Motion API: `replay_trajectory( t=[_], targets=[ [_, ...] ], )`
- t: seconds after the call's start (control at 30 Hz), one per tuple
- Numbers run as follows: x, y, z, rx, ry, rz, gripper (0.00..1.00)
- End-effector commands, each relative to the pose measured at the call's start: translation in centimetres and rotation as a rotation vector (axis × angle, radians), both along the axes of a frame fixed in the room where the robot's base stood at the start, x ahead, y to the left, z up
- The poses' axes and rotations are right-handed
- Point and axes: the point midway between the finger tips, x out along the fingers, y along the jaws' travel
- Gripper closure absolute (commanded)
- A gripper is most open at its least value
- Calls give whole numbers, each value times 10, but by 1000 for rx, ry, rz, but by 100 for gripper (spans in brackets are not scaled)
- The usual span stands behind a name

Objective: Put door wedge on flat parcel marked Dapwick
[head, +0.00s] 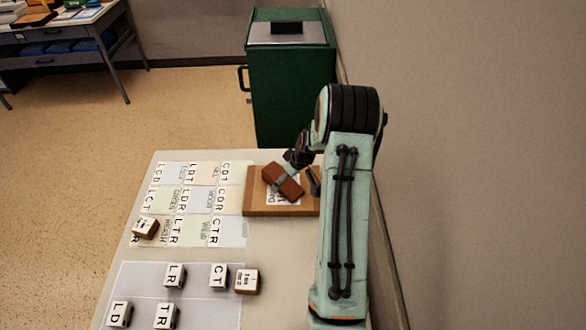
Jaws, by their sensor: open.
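The door wedge, a reddish-brown block (290,188), appears to lie on a flat brown parcel (258,209) at the table's far right. The parcel has a white label, partly covered by the wedge; I cannot read its name. My gripper (296,183) is open at the wedge, with one grey finger across the wedge's near side and a dark finger to its right. I cannot tell whether the fingers touch the wedge. My arm hides the parcel's right end.
Lettered cards (190,200) lie in a grid left of the parcel. A block (145,228) sits on the grid's near-left corner. Several white-topped blocks, one marked CT (219,276), stand nearer. A green cabinet (290,85) stands behind the table, a wall to the right.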

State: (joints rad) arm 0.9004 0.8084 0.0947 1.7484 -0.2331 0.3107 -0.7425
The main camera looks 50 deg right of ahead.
Motion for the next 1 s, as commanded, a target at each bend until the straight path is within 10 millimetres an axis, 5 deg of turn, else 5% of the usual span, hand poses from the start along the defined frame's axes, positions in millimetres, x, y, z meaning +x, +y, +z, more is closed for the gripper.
replay_trajectory(
  t=[0.3, 0.67, 0.77, 0.87, 1.0],
  targets=[
    [-28, 0, 68, -4, -2, -2, 20],
    [-37, 5, 94, 2, 3, 3, 20],
    [-33, 38, 111, 14, 29, 31, 20],
    [-38, 104, 142, 37, 92, 70, 20],
    [-87, 210, 179, 60, 211, 109, 20]
  ],
)
